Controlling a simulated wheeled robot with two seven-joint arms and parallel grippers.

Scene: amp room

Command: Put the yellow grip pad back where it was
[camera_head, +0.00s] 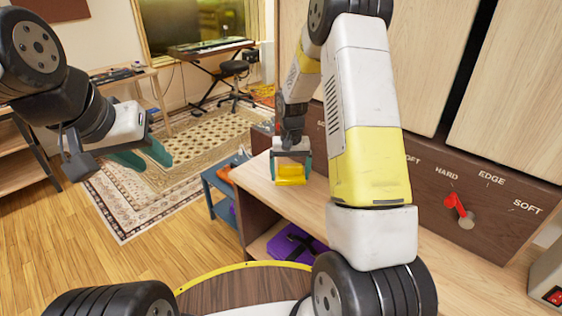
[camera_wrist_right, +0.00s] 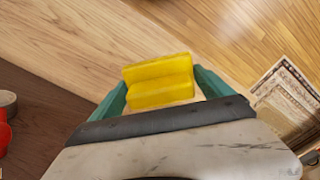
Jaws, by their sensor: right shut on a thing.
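The yellow grip pad (camera_head: 291,174) is between the teal fingers of my right gripper (camera_head: 291,168), which is shut on it. In the right wrist view the pad (camera_wrist_right: 158,82) looks like a stepped yellow block, with a teal finger on each side. The pad is over the far left end of the light wooden desktop (camera_head: 270,197). I cannot tell whether it touches the wood. My left gripper (camera_head: 143,157) hangs over the floor and rug at the left, its teal fingers apart and empty.
A dark panel with a red-pointer knob (camera_head: 459,210) runs along the desktop's back right. A blue shelf stand (camera_head: 222,190) stands left of the desk. A purple item (camera_head: 297,246) lies on the shelf below. A patterned rug (camera_head: 125,195) covers the floor at left.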

